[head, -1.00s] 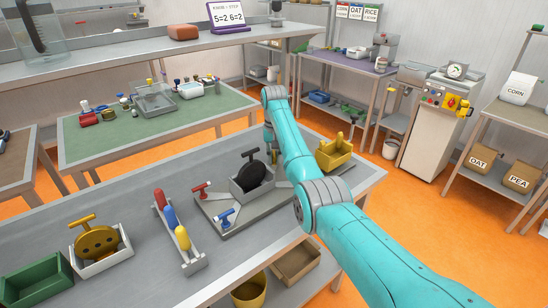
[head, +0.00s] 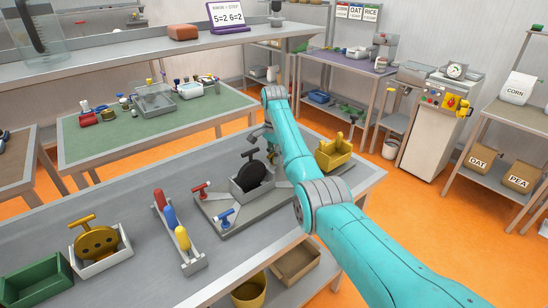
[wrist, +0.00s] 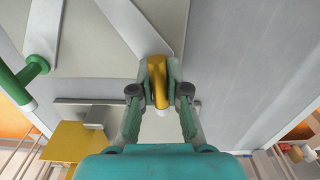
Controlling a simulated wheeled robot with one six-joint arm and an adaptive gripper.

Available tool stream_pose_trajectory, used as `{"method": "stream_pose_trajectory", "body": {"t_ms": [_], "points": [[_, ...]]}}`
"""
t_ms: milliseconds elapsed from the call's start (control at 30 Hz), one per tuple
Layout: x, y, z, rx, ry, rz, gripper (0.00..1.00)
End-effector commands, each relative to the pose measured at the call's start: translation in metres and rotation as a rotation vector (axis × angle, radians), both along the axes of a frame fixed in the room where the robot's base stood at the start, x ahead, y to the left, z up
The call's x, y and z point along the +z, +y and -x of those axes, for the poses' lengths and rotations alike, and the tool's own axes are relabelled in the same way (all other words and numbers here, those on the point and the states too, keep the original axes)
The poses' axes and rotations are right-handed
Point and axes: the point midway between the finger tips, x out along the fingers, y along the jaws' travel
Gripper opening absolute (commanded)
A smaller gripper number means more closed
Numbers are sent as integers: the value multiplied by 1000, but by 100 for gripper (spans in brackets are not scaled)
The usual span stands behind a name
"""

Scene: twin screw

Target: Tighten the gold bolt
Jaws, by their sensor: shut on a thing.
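In the wrist view my gripper (wrist: 158,92) is shut on the gold bolt (wrist: 157,72), a gold bar-like handle between the two fingers. The bolt's lower part is hidden. A green-handled bolt (wrist: 30,72) stands to the left, apart from my fingers. In the head view my arm hides the gold bolt and the fingertips. The grey fixture plate (head: 238,228) carries a red-handled bolt (head: 201,188), a blue-handled bolt (head: 225,216) and a black disc with a handle (head: 256,174) in a grey holder.
A rack (head: 194,266) with red, blue and yellow handles stands left of the fixture. A gold disc (head: 97,240) sits in a white tray farther left, beside a green bin (head: 38,278). A yellow bin (head: 335,155) stands right of my arm. Bare bench lies between.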

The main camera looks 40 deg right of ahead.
Motion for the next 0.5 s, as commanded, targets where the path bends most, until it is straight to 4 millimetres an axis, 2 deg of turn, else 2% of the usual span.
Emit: {"method": "stream_pose_trajectory", "body": {"t_ms": [200,500], "points": [[1,1,-1,-127,-2,0,0],[1,1,-1,-214,-3,0,0]]}}
